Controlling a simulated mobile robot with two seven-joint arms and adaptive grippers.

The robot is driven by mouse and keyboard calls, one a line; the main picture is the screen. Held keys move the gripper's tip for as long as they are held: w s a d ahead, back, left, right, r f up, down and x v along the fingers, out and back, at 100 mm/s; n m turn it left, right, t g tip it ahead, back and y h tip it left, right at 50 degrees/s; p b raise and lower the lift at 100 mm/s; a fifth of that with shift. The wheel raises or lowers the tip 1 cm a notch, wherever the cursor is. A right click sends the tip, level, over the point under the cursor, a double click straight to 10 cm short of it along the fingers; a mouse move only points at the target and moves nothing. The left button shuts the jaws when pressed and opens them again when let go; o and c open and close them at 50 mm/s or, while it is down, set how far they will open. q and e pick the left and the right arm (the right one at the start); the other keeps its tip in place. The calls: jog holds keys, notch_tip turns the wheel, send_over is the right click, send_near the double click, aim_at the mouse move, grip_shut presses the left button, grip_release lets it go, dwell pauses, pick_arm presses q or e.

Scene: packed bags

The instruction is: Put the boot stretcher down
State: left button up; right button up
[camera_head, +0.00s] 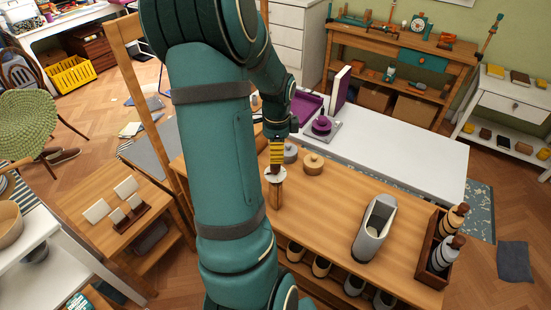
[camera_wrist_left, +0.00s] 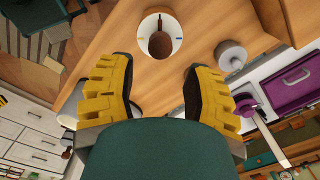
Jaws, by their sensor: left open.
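My left gripper (camera_head: 277,158) points down over the wooden bench top (camera_head: 325,205). In the left wrist view the yellow fingers of the left gripper (camera_wrist_left: 157,72) are wide apart with nothing between them. Just beyond the fingertips is a brown wooden piece with a pale round collar (camera_head: 275,176), which I take to be the boot stretcher. It also shows in the left wrist view as a pale ring around a brown core (camera_wrist_left: 160,44). It appears to stand on the bench; its exact contact is hard to see. My right gripper is out of view.
Round lidded tins (camera_head: 313,165) stand close beside the gripper. A grey shoe-shaped object (camera_head: 374,228) and a wooden box (camera_head: 422,264) with striped bottle-like items are farther right. A white table (camera_head: 400,165) adjoins behind. Bare bench lies between the tins and grey object.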

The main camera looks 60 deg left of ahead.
pick_arm(q)
notch_tip(320, 180, up, 6)
jog(key=shift+f+p, duration=0.25)
jog(key=shift+p, duration=0.05)
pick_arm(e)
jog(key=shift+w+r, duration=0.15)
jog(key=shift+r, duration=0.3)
